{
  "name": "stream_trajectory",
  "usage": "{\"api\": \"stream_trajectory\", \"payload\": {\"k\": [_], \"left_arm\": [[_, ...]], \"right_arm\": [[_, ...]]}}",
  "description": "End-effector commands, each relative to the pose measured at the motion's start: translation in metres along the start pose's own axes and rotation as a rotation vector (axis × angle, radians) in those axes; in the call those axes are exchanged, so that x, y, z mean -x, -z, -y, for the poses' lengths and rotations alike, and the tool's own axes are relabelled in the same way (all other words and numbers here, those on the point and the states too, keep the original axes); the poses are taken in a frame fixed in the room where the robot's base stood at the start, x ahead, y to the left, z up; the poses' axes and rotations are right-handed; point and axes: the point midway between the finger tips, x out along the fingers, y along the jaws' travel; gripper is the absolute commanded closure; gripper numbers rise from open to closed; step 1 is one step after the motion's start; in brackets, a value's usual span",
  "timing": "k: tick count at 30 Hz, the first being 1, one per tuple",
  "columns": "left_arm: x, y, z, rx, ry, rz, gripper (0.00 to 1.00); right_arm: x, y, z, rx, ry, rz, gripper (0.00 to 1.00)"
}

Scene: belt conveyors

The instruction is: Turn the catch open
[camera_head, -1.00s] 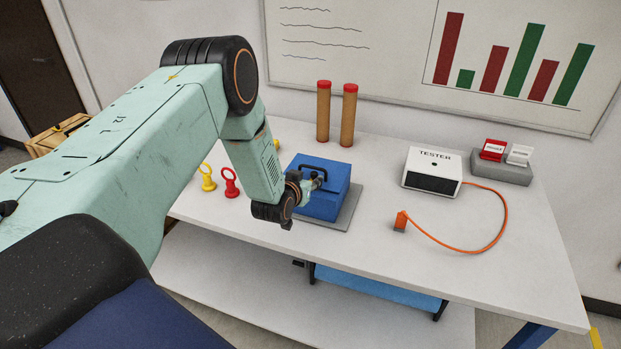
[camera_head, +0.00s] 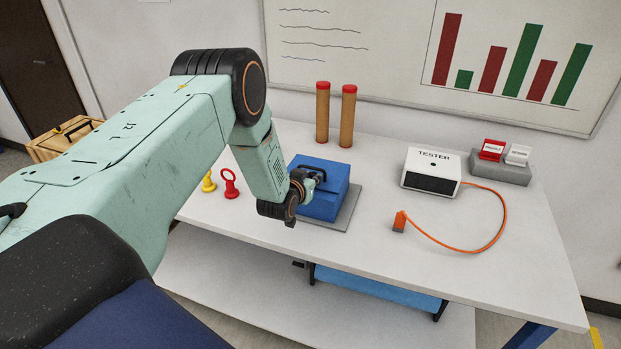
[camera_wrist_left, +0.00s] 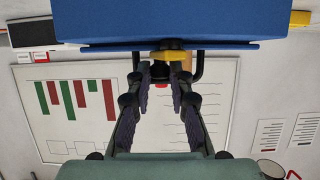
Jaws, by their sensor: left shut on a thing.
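A blue box (camera_head: 328,206) with a black handle on top sits on a grey plate (camera_head: 350,212) on the white table. My left gripper (camera_head: 313,180) is at the box's near left side, by the handle, with its wrist tilted down. In the left wrist view the box (camera_wrist_left: 180,22) fills the top, and a yellow catch (camera_wrist_left: 172,55) lies between the fingertips of my left gripper (camera_wrist_left: 168,72). The fingers are shut on the catch. The black handle (camera_wrist_left: 199,68) shows just behind them. In the head view the catch is hidden by the gripper. My right gripper is out of view.
A tester (camera_head: 432,171) with an orange cable (camera_head: 505,215) stands to the right, near a grey block (camera_head: 500,172) holding red and white pieces. Two red-capped tubes (camera_head: 335,115) stand behind the box. Red (camera_head: 230,184) and yellow (camera_head: 208,182) ring-topped pieces stand left. The table's front right is clear.

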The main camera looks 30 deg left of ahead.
Motion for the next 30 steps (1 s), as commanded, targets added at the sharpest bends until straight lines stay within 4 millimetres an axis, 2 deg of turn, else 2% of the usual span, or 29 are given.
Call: {"api": "stream_trajectory", "payload": {"k": [3, 16, 30], "left_arm": [[0.000, 0.000, 0.000, 0.000, -0.001, -0.001, 1.00], [0.000, 0.000, 0.001, -0.011, -0.033, -0.001, 1.00], [0.002, -0.002, 0.000, -0.122, -0.293, -0.003, 1.00]], "right_arm": [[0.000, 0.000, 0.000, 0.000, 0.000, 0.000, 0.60], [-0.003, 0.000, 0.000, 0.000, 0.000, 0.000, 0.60], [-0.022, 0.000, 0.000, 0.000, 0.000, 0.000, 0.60]]}}
